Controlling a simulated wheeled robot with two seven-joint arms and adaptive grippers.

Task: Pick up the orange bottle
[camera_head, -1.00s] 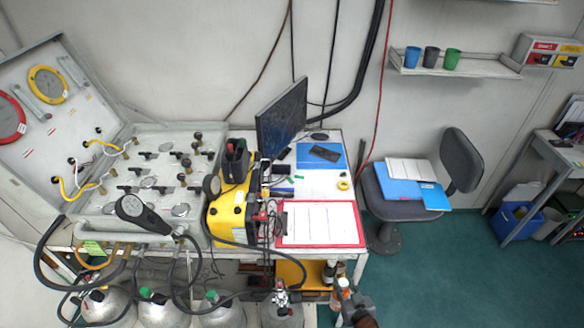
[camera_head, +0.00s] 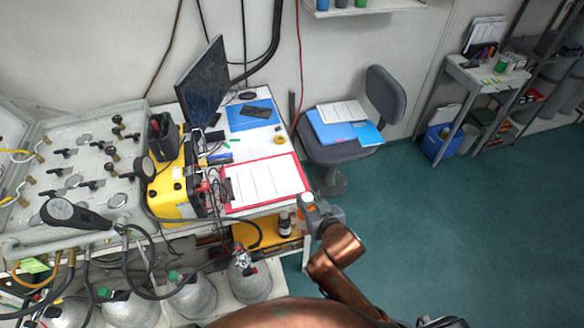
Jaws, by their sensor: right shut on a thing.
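My right gripper (camera_head: 308,212) shows at the end of my copper-coloured arm, just right of the white table's front right corner. It is shut on the orange bottle (camera_head: 307,198). Only a small orange and pale part of the bottle shows; the gripper hides most of it. The bottle is beside the lower shelf, and I cannot tell its exact height. My left gripper is not in view.
A dark bottle with a pale label (camera_head: 285,224) stands on the yellow lower shelf (camera_head: 262,236), left of my gripper. A red-framed clipboard (camera_head: 265,183) lies on the table above. A grey chair (camera_head: 345,152) stands behind. The green floor (camera_head: 450,230) at right is clear.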

